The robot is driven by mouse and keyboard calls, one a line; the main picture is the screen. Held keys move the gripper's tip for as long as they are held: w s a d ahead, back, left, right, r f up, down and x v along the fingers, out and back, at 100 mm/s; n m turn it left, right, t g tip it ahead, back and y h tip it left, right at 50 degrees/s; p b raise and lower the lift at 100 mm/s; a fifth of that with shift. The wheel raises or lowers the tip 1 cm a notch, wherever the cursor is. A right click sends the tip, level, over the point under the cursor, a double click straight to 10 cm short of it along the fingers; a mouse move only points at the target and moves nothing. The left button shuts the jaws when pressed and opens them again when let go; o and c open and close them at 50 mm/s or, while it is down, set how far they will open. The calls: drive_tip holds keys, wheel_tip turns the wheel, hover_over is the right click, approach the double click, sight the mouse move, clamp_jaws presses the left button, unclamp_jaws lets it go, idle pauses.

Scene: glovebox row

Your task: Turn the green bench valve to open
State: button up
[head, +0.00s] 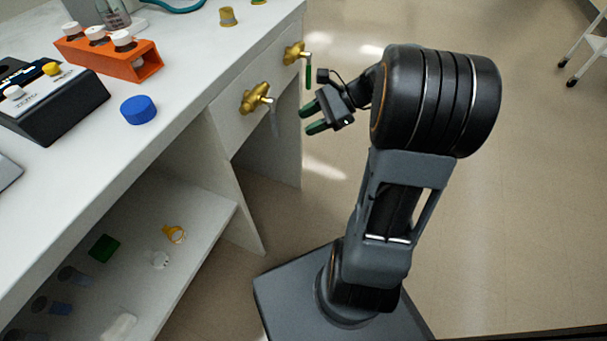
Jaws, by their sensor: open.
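The green bench valve is a brass body (294,53) on the front panel of the bench, with a green lever (308,76) hanging straight down. My gripper (311,117) is open and empty, its green-tipped fingers pointing left towards the bench. In the head view it appears just below the green lever, with a gap between them. How far apart they are in depth is hard to tell. A second brass valve (254,97) sits nearer on the same panel, with a pale grey lever (275,119) hanging down, left of my gripper.
The white bench top (190,60) holds an orange rack (110,57) with white-capped tubes, a blue cap (138,109) and a black device (50,105). A lower shelf (190,215) carries small items.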

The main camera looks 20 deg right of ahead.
drive_tip(key=s+a+f+n+g+h+b, duration=0.1)
drive_tip(key=s+a+f+n+h+b, duration=0.2)
drive_tip(key=s+a+f+n+h, duration=0.3)
drive_tip(key=shift+s+a+n+g+h, duration=0.35)
drive_tip(key=shift+s+n+h, duration=1.65)
drive_tip(key=shift+n, duration=2.4)
